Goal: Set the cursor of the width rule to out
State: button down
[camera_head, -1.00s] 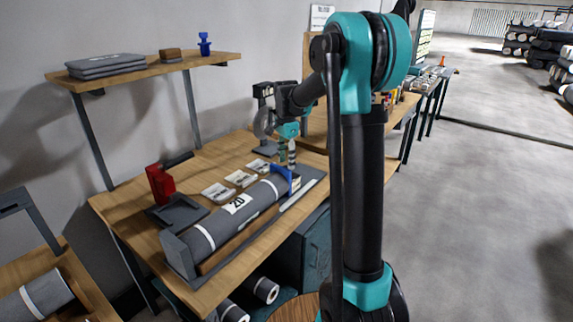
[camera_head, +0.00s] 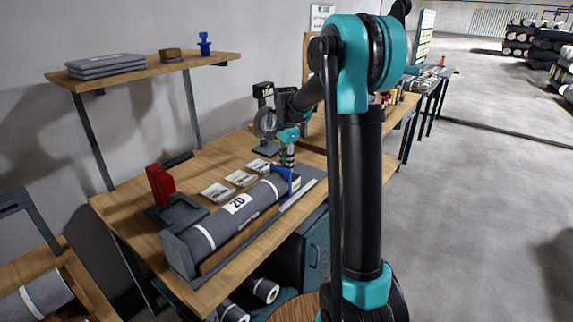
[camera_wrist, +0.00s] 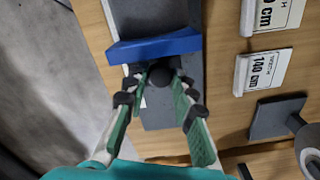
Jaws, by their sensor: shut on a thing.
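The width rule is a long grey bed (camera_head: 309,186) on the bench, with a grey roll (camera_head: 212,227) marked 20 lying along it. Its blue cursor (camera_head: 283,172) stands across the far end; it also shows as a blue bar in the wrist view (camera_wrist: 155,46). A dark round knob (camera_wrist: 160,75) sits beside the bar on the near side. My gripper (camera_wrist: 158,88) is shut on this knob, one green-padded finger on each side. In the head view my gripper (camera_head: 288,160) is just above the cursor. No "out" mark can be read.
White width cards lie beside the rule; one reads 140 cm (camera_wrist: 263,71). A dark stand (camera_head: 266,125) is behind my gripper. A red tool (camera_head: 160,184) and a dark tray (camera_head: 177,212) are at the bench's left. A shelf (camera_head: 150,67) hangs above.

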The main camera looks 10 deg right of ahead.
jog(key=w+d, duration=0.9)
jog(key=shift+w, duration=0.15)
jog(key=shift+d, duration=0.1)
jog(key=c, duration=1.3)
grip_release()
jog(key=shift+o, duration=0.2)
notch_tip(320, 180, up, 12)
